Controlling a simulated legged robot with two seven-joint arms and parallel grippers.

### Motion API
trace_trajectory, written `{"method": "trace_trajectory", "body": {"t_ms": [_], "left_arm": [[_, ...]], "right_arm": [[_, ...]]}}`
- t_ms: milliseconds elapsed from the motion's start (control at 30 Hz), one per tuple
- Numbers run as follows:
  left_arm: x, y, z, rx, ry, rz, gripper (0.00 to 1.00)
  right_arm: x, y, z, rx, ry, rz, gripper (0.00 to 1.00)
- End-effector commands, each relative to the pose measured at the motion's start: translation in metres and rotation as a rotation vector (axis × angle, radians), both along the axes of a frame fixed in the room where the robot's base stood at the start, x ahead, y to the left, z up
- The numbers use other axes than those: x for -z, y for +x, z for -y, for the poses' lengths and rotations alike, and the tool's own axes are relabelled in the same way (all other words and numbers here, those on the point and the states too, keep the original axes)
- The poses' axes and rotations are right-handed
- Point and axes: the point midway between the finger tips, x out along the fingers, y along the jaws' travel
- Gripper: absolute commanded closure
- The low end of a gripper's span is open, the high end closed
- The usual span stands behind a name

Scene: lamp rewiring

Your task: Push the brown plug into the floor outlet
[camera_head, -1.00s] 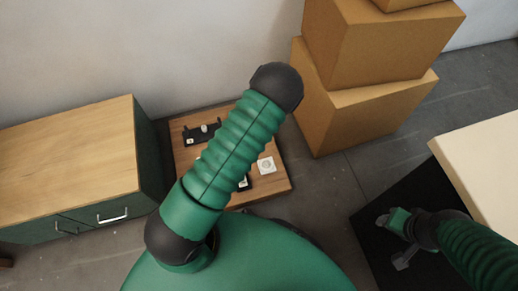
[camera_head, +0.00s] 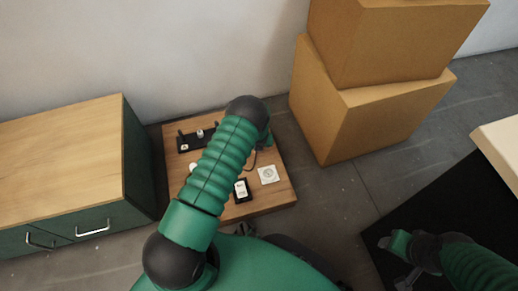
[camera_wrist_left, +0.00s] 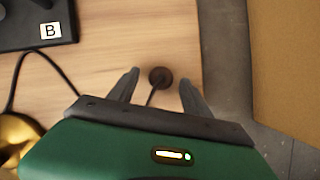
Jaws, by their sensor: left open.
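The brown plug (camera_wrist_left: 160,77) is a small dark round piece on the wooden board, with a dark cord running from it toward my gripper. My left gripper (camera_wrist_left: 159,82) is open, with one finger on each side of the plug and gaps between. In the head view my left arm hides the plug and most of that gripper (camera_head: 265,141). A white square plate with a round socket face (camera_head: 268,175), which looks like the outlet, lies on the board's right part. My right gripper (camera_head: 390,245) is at the lower right, away from the board; its jaws are unclear.
The wooden board (camera_head: 270,201) lies between a green cabinet with a wooden top (camera_head: 60,160) and stacked cardboard boxes (camera_head: 370,120). A black piece labelled B (camera_wrist_left: 30,22) and a brass part (camera_wrist_left: 15,135) are near my left gripper. A black switch-like box (camera_head: 241,190) is on the board.

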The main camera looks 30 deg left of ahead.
Motion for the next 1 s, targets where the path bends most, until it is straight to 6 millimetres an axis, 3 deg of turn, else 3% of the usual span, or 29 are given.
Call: {"method": "trace_trajectory", "body": {"t_ms": [67,367,800,1000], "left_arm": [[0.0096,0.0023,-0.0020,-0.003,-0.002,0.001,0.43],[0.0097,0.0041,-0.0024,-0.001,0.000,0.000,0.43],[0.0098,0.0039,-0.0024,-0.001,0.000,0.000,0.99],[0.0073,0.0040,-0.0025,-0.001,0.000,0.000,1.00]], "right_arm": [[0.0075,0.0000,0.0001,0.000,0.000,0.000,0.46],[0.0070,0.0001,0.0000,0.000,0.000,0.000,0.46],[0.0071,0.0000,0.0000,0.000,0.000,0.000,0.46],[0.0046,0.0000,0.0000,0.000,0.000,0.000,0.46]]}}
